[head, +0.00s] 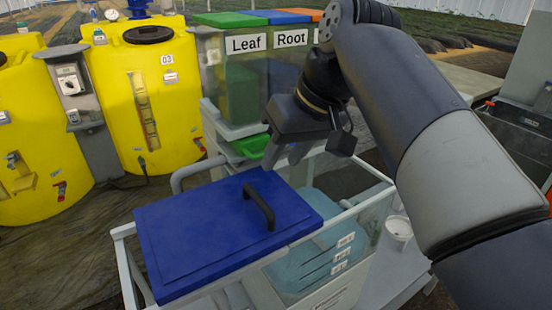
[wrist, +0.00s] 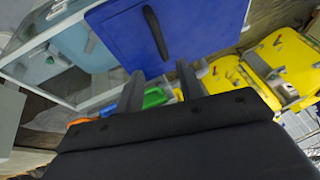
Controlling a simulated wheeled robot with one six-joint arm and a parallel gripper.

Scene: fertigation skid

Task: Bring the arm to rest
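My arm reaches in from the right in the head view, bent, with my gripper (head: 283,155) pointing down above the far edge of a cart. In the wrist view my gripper (wrist: 158,82) shows two dark fingers set well apart with nothing between them. The gripper is open and empty. A blue lid (head: 212,236) with a black handle (head: 259,206) lies on the cart just in front of and below the gripper. The lid also shows in the wrist view (wrist: 200,30), beyond the fingertips. The gripper appears apart from the handle.
The cart has pale rails (head: 126,265) and a light-blue container (head: 318,250). Green and blue-lidded bins labelled Leaf (head: 245,75) and Root (head: 290,70) stand behind the gripper. Yellow tanks (head: 150,95) stand at left. A small white cup (head: 398,229) is near my arm.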

